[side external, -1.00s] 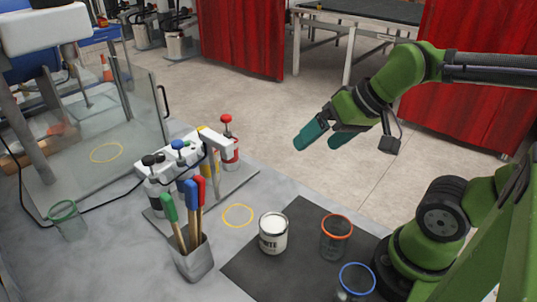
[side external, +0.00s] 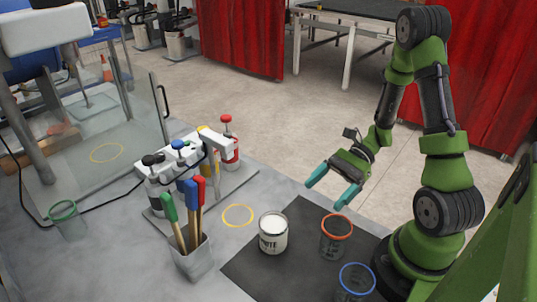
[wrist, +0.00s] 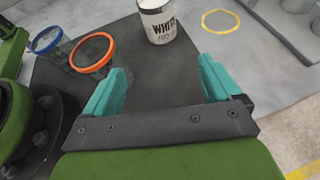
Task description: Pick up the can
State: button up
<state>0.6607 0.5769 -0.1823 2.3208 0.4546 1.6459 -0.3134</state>
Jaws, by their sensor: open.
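The can (side external: 273,238) is a small white-and-grey paint tin with "WHITE" lettering and an open white top. It stands upright on the dark mat (side external: 285,270). In the wrist view the can (wrist: 158,22) is at the top centre, cut by the top edge, beyond the fingertips. My gripper (side external: 332,188) has teal fingers spread apart and empty. In the side view it appears up and to the right of the can, apart from it. In the wrist view my gripper (wrist: 163,78) has clear space between its fingers.
An orange-rimmed clear cup (side external: 335,238) and a blue-rimmed one (side external: 356,282) stand right of the can. A holder with coloured-handled brushes (side external: 192,258) and a pump rack (side external: 180,160) stand left. A yellow ring (side external: 238,215) marks bare table beside the mat.

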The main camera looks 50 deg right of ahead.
jog(key=shift+w+a+r, duration=0.25)
jog(key=shift+w, duration=0.05)
send_near(275, 236)
jog(key=w+a+f, duration=0.1)
jog(key=a+f, duration=0.1)
jog(key=w+a+f, duration=0.1)
jog(key=a+f, duration=0.1)
jog(key=f, duration=0.1)
jog(key=w+a+f, duration=0.2)
jog(key=f, duration=0.1)
jog(key=shift+a+f, duration=0.15)
jog(key=shift+a, duration=0.1)
jog(key=shift+c, duration=0.5)
jog(key=c, duration=1.1)
jog(key=shift+c, duration=0.2)
notch_tip(275, 236, up, 10)
